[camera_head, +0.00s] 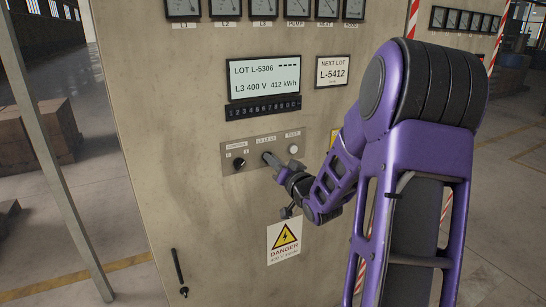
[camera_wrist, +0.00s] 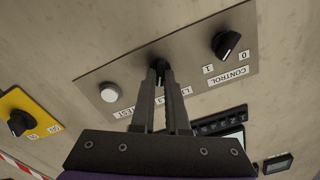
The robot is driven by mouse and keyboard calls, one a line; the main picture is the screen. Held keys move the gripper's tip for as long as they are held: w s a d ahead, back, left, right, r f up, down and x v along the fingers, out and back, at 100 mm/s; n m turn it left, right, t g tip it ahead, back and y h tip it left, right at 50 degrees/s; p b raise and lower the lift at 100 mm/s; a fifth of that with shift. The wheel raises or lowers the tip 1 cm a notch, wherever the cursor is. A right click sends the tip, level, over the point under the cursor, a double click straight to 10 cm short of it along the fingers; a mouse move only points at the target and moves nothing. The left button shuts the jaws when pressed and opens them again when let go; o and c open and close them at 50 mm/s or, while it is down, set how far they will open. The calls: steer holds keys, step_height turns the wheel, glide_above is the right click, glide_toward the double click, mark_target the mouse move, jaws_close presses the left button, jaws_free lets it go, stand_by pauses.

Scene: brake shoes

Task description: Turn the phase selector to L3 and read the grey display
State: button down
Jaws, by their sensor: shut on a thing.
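The phase selector is a black knob in the middle of the control plate, under a label that seems to read L1 L2 L3; it shows in the wrist view (camera_wrist: 158,64) between my fingertips. My gripper (camera_head: 268,158) is shut on it, and the fingers hide most of the knob and part of its label. I cannot tell the pointer's angle. The grey display (camera_head: 264,77) is lit and reads "LOT L-5306 ----" above "L3 400 V 412 kWh".
The CONTROL knob (camera_head: 239,163) is left of the selector, and the white TEST button (camera_head: 293,149) is right of it. A row of numbered keys (camera_head: 263,107) runs below the display. A NEXT LOT L-5412 card (camera_head: 331,71) and a danger sign (camera_head: 285,239) are on the cabinet.

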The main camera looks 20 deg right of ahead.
steer(key=shift+m+p, duration=0.65)
steer(key=shift+m, duration=0.85)
steer(key=c, duration=0.9)
jaws_free()
